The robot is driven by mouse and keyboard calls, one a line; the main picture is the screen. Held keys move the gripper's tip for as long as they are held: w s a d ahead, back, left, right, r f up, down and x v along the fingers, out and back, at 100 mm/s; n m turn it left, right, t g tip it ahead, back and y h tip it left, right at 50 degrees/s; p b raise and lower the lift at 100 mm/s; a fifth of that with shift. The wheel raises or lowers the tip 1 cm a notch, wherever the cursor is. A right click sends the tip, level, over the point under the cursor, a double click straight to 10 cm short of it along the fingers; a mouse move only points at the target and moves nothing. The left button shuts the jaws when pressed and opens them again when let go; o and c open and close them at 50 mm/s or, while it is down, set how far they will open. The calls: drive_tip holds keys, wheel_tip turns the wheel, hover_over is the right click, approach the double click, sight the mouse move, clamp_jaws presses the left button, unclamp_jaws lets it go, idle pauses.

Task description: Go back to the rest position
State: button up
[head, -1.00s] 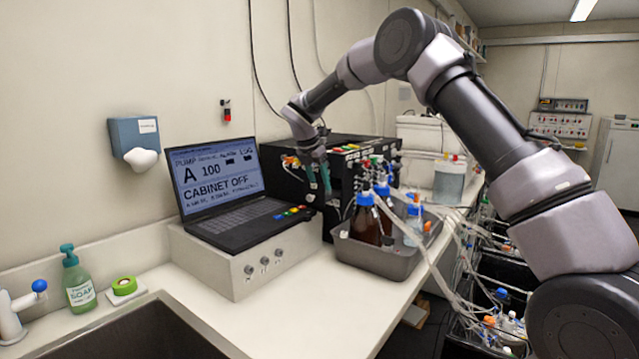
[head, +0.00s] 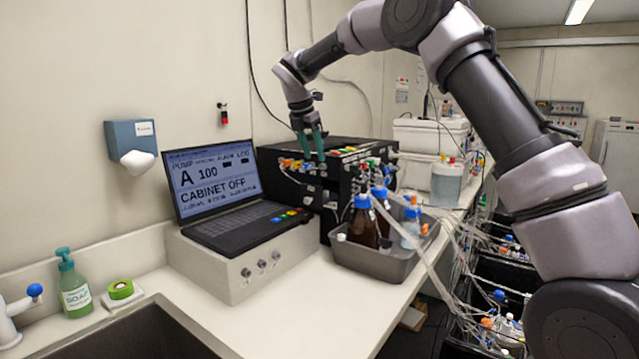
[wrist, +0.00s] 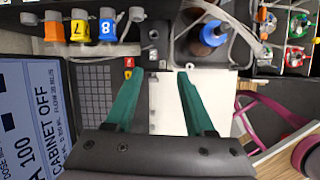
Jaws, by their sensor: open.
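My gripper (head: 309,148) has two green fingers, and they are apart with nothing between them. In the head view it hangs in front of the black pump cabinet (head: 335,205), near the cabinet's top front edge. My arm reaches over from the right side. In the wrist view the open fingers (wrist: 157,85) point away over the white bench, with the laptop at the left and a blue-capped bottle ahead to the right.
The laptop (head: 215,185) on a grey box reads "CABINET OFF". A grey tray (head: 375,262) holds blue-capped bottles (head: 366,220), with tubes running off the bench's right edge. The front bench is clear.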

drive_tip(key=s+d+r+m+y, duration=0.1)
drive_tip(key=s+d+r+m, duration=0.6)
drive_tip(key=d, duration=0.3)
drive_tip(key=s+d+r+m+y, duration=0.1)
drive_tip(key=s+d+r+m, duration=0.3)
drive_tip(key=s+d+m, duration=0.5)
drive_tip(key=s+d+f+m+t+y, duration=0.1)
drive_tip(key=s+d+f+m, duration=0.1)
drive_tip(key=s+d+m, duration=0.3)
drive_tip(key=s+d+f+m+t+y, duration=0.1)
drive_tip(key=s+d+f+m+t, duration=0.1)
drive_tip(key=s+d+m, duration=0.4)
drive_tip(key=s+m, duration=0.5)
drive_tip(key=s, duration=0.4)
drive_tip(key=shift+d+f+t, duration=0.15)
drive_tip(key=shift+f+t, duration=0.15)
drive_tip(key=shift+c, duration=0.3)
